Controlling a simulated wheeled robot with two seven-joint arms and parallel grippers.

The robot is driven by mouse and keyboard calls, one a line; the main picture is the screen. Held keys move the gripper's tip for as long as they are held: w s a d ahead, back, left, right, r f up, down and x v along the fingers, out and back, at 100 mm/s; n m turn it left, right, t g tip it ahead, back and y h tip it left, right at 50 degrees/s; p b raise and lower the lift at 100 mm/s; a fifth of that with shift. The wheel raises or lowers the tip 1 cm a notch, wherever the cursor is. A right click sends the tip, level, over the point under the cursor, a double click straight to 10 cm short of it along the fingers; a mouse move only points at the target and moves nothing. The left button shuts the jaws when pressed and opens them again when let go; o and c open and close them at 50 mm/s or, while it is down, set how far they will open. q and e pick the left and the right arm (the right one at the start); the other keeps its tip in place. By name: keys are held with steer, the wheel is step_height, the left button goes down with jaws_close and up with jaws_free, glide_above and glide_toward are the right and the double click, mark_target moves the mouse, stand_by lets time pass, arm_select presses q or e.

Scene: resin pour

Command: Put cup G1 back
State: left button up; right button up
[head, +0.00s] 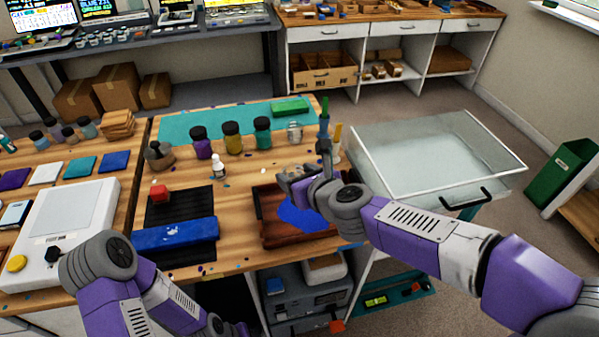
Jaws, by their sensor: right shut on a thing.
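My right gripper (292,177) is over the back of the wooden tray (268,235). It is shut on a small pale thing, apparently a cup, mostly hidden by the fingers; no G1 label can be read. A blue patch (302,216) shows below the gripper, in or over the tray, partly hidden by my wrist. A clear cup (294,132) stands on the table behind the gripper, right of the bottles. My left arm is at the lower left, and its gripper is not in view.
Purple, amber and teal bottles (232,138) stand near the teal mat (190,124). A small white bottle (219,168) stands nearer. A clear-topped case (435,150) is right.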

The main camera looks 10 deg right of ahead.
steer(key=w+d+n+g+y+p, duration=0.1)
steer(key=w+d+n+y+p, duration=0.1)
steer(key=w+p, duration=0.5)
steer(key=w+d+n+g+y+p, duration=0.1)
steer(key=w+d+n+y+p, duration=0.15)
steer(key=w, duration=0.95)
steer(key=shift+m+h, duration=0.25)
steer(key=shift+h, duration=0.1)
steer(key=shift+d+f+b, duration=0.15)
steer(key=shift+f+b, duration=1.35)
steer(key=shift+f, duration=1.15)
steer(key=shift+d+f+b, duration=0.15)
steer(key=shift+f+b, duration=1.3)
steer(key=shift+f, duration=1.15)
steer(key=shift+f, duration=0.1)
steer(key=o, duration=1.1)
steer(key=shift+f, duration=0.1)
